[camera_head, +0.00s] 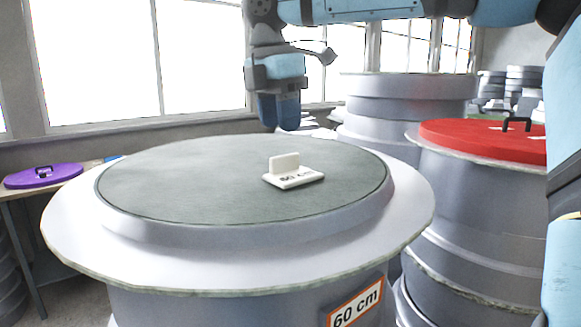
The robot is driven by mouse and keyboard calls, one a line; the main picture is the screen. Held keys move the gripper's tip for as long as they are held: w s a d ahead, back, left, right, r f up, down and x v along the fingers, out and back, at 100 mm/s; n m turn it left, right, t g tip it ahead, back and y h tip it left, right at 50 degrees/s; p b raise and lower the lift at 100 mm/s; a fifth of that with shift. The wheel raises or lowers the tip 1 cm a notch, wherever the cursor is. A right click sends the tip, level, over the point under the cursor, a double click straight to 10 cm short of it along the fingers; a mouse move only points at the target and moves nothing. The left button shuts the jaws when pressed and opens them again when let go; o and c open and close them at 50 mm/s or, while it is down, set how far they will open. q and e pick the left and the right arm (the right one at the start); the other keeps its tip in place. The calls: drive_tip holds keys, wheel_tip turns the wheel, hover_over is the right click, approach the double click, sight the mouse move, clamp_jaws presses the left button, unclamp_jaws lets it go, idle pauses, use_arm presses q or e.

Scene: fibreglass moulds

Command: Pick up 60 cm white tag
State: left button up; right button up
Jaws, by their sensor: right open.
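The white 60 cm tag (292,178) lies on the grey-green round top (200,185) of a large grey mould. It has a flat base with dark lettering and an upright white tab at its back left. My right gripper (289,125) hangs from the arm at the upper right, pointing down. It is open and empty, above and behind the tag in the picture, with clear space between them. Its two fingers overlap from this angle. My left gripper is not in view.
The mould (250,262) has a wide pale flange and an orange-edged "60 cm" label (356,306). A mould with a red lid (470,140) and black handle stands at right. Stacked grey moulds (405,105) stand behind. A purple lid (44,176) lies on a table at left.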

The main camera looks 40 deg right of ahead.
sight(285, 155)
drive_tip(key=shift+w+f, duration=0.25)
drive_tip(key=shift+f, duration=0.9)
drive_tip(key=f, duration=0.1)
drive_tip(key=f+p, duration=0.1)
drive_tip(key=s+d+f+p, duration=0.1)
drive_tip(key=f, duration=0.1)
drive_tip(key=shift+f, duration=0.1)
drive_tip(key=shift+w+f, duration=0.15)
drive_tip(key=shift+f, duration=0.15)
drive_tip(key=shift+a+r, duration=0.1)
drive_tip(key=shift+a, duration=0.1)
drive_tip(key=shift+c, duration=1.1)
drive_tip(key=c, duration=0.4)
drive_tip(key=shift+d, duration=0.1)
clamp_jaws()
